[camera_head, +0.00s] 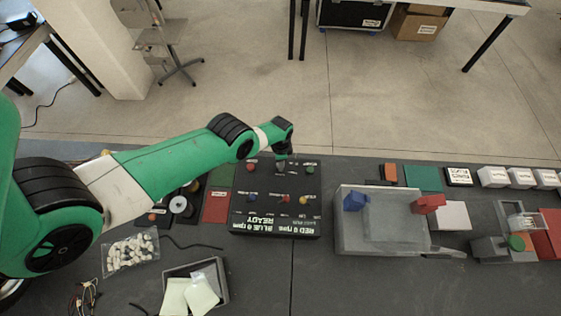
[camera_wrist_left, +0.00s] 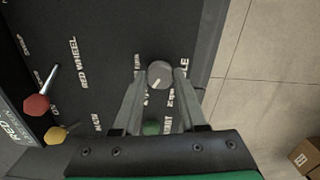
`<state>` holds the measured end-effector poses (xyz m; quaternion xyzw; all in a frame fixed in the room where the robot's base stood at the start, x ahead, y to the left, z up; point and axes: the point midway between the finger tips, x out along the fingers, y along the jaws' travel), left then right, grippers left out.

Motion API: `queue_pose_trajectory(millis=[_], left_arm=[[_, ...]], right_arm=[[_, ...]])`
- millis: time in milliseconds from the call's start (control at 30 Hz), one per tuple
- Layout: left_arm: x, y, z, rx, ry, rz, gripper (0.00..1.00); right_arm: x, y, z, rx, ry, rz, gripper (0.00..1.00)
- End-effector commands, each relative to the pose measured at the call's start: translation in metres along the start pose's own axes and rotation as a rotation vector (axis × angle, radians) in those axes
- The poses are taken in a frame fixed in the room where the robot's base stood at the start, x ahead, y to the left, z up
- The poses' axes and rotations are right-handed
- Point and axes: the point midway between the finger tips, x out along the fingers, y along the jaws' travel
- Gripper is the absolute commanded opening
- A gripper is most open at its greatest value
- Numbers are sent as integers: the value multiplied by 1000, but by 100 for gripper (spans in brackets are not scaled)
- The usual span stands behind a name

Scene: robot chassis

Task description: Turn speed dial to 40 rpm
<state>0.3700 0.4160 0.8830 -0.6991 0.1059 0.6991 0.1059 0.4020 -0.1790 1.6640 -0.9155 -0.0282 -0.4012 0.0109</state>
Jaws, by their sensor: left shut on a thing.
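The black control panel (camera_head: 240,212) lies on the dark table, with its display text reading "BLUE 0 rpm READY" and "RED 0 rpm" in the head view. The round grey dial (camera_wrist_left: 159,74) has a pale pointer mark and sits near the panel's far edge. My left gripper (camera_head: 283,158) reaches down over that far edge; in the left wrist view its two fingers (camera_wrist_left: 159,80) are shut on the dial's sides. The label beside the dial is partly hidden by a finger. My right gripper is not in view.
A red lever (camera_wrist_left: 37,106) and a yellow lever (camera_wrist_left: 55,135) stick up from the panel. A green button (camera_wrist_left: 151,128) lies between my fingers. A grey machine (camera_head: 348,235) with blue and red blocks stands right of the panel. A bag of pale pieces (camera_head: 130,252) lies at the left.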

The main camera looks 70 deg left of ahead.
Motion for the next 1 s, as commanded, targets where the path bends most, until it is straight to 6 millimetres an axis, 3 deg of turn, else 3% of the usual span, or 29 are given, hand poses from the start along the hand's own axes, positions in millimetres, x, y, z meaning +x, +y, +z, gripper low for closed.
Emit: queue_pose_trajectory(millis=[267, 300, 467, 767, 1000], left_arm=[[1, 0, 0, 0, 0, -1, 0], [1, 0, 0, 0, 0, -1, 43], [1, 0, 0, -1, 0, 0, 72], [-1, 0, 0, -1, 0, 0, 72], [-27, 0, 0, -1, 0, 0, 72]], right_arm=[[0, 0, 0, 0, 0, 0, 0], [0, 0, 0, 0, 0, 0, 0], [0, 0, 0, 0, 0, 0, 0], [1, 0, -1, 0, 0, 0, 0], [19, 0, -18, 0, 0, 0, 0]])
